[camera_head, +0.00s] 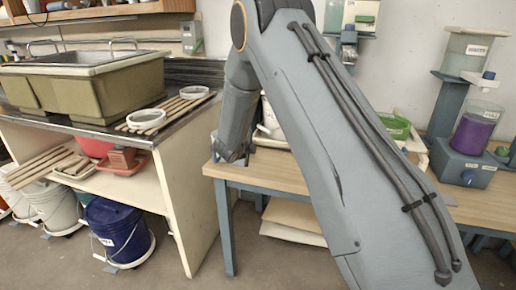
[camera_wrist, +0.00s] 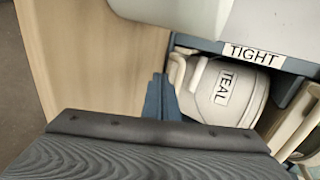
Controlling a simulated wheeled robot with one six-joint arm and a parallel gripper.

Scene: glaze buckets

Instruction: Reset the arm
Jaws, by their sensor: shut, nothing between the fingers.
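My gripper (camera_wrist: 160,95) shows in the wrist view as blue-grey fingers close together, shut and empty. In the head view my large grey arm rises across the middle and bends down at the left. My gripper end there is low, by the left end of the wooden table (camera_head: 262,172), partly hidden by my own arm. In the wrist view, a white container labelled TEAL (camera_wrist: 228,92) lies to the right of the fingers, apart from them. A blue-grey frame with a TIGHT label (camera_wrist: 252,54) is just above it.
A sink (camera_head: 85,80) stands on a counter at the left, with white rings on slats. A blue bucket (camera_head: 118,232) is below. Open floor lies between counter and table.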

